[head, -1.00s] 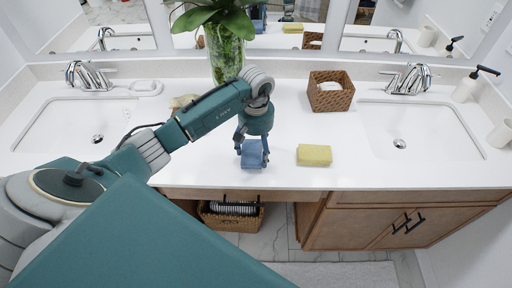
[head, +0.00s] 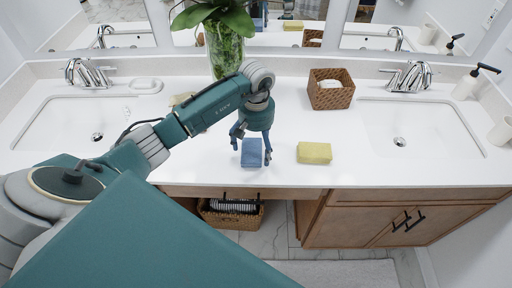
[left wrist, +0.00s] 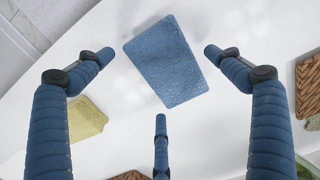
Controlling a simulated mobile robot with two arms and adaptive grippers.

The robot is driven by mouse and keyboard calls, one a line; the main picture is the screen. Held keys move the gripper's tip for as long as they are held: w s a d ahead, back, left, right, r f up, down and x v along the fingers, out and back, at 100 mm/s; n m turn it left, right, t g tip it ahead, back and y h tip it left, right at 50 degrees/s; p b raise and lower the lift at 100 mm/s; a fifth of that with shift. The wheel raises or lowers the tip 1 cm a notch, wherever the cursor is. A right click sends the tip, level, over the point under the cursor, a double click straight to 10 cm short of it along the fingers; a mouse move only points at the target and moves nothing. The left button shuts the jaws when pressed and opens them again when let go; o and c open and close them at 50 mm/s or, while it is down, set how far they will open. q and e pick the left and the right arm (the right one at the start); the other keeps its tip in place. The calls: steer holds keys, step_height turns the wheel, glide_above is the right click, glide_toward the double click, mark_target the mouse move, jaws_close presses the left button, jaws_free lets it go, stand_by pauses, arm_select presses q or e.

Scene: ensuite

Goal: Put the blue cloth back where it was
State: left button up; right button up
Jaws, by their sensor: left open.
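The blue cloth (head: 251,153) is a small folded block lying on the white countertop near its front edge, left of the yellow cloth. In the left wrist view the blue cloth (left wrist: 166,61) lies flat, slightly turned, ahead of and between the spread fingers. My left gripper (head: 251,150) is open above and around the cloth, its fingers apart from it in the left wrist view (left wrist: 163,75). My right gripper is not in view.
A yellow cloth (head: 314,153) lies right of the blue one. A wicker basket (head: 331,95) and a glass vase with a plant (head: 227,50) stand behind. Sinks (head: 75,125) lie at both sides. The counter between the yellow cloth and right sink is clear.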

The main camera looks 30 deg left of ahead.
mark_target(256, 149)
arm_select(q)
step_height(256, 149, up, 11)
steer(key=b, duration=0.3)
steer(key=shift+b, duration=0.35)
